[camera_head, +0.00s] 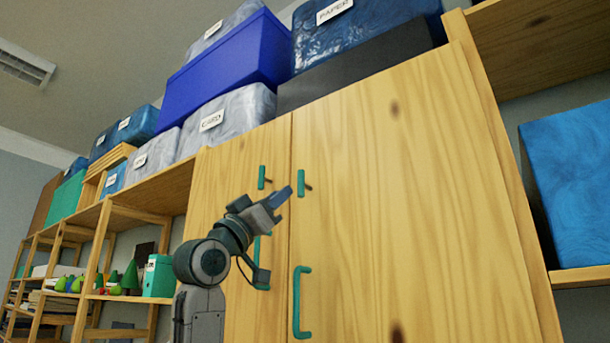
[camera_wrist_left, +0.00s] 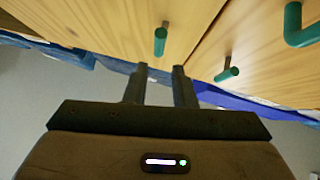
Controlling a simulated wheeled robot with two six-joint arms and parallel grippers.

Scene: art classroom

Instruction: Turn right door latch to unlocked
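The right door latch (camera_head: 302,183) is a small green bar on a short peg, standing upright near the inner edge of the right cabinet door (camera_head: 390,210). A matching left latch (camera_head: 262,177) sits across the door seam. My left gripper (camera_head: 284,199) is just left of and slightly below the right latch. The left wrist view is upside down: the right latch (camera_wrist_left: 160,40) lies ahead of the gap between my two parted fingers (camera_wrist_left: 160,72), and the left latch (camera_wrist_left: 228,73) is off to the right. The fingers hold nothing. My right gripper is out of view.
A green handle (camera_head: 298,302) is on the right door, below the latch. The left door's handle (camera_head: 265,248) is partly hidden by my left arm. Storage boxes, including a blue bin (camera_head: 225,75), stand on top of the cabinet. Open shelves (camera_head: 105,240) are at left.

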